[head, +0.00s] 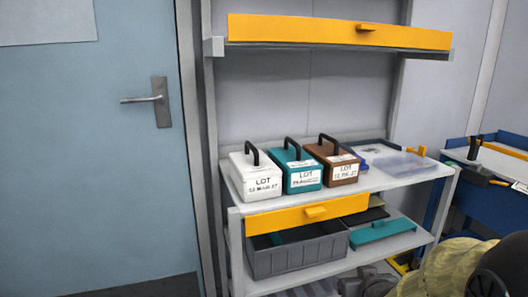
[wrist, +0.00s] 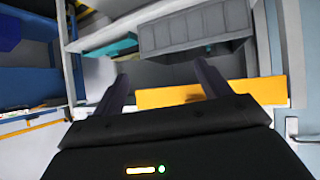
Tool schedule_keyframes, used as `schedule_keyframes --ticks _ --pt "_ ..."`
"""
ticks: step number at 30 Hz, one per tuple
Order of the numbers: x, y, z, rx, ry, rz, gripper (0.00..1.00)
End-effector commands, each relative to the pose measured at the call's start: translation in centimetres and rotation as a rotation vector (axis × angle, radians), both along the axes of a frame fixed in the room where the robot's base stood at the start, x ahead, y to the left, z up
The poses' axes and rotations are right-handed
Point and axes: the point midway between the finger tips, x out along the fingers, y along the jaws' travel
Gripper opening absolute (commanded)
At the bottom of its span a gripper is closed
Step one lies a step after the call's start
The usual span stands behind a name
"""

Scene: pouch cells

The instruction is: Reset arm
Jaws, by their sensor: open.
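My gripper (wrist: 163,82) shows in the wrist view with its two dark fingers spread apart and nothing held between them. Beyond the fingers are the shelf unit's grey bin (wrist: 190,32) and a yellow panel (wrist: 160,97), seen upside down. In the head view I cannot clearly make out the gripper. Three handled boxes labelled LOT stand in a row on the middle shelf: a white one (head: 255,176), a teal one (head: 296,169) and a brown one (head: 333,163).
A clear container (head: 398,166) lies right of the boxes. The yellow drawer (head: 307,213) and grey bin (head: 296,255) sit below, with a teal piece (head: 382,230) alongside. A yellow-fronted shelf (head: 338,32) hangs above. A blue door (head: 90,150) is left, a blue bench (head: 500,200) right.

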Motion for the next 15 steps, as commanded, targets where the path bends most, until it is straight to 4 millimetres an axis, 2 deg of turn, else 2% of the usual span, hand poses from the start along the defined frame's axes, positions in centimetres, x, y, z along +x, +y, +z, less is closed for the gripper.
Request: schedule_keyframes --ticks 9,15 --pt "-6.4 3.2 -2.3 0.009 0.44 -0.056 0.76" --pt "-10.4 5.6 -2.7 0.039 0.653 -0.047 0.76"
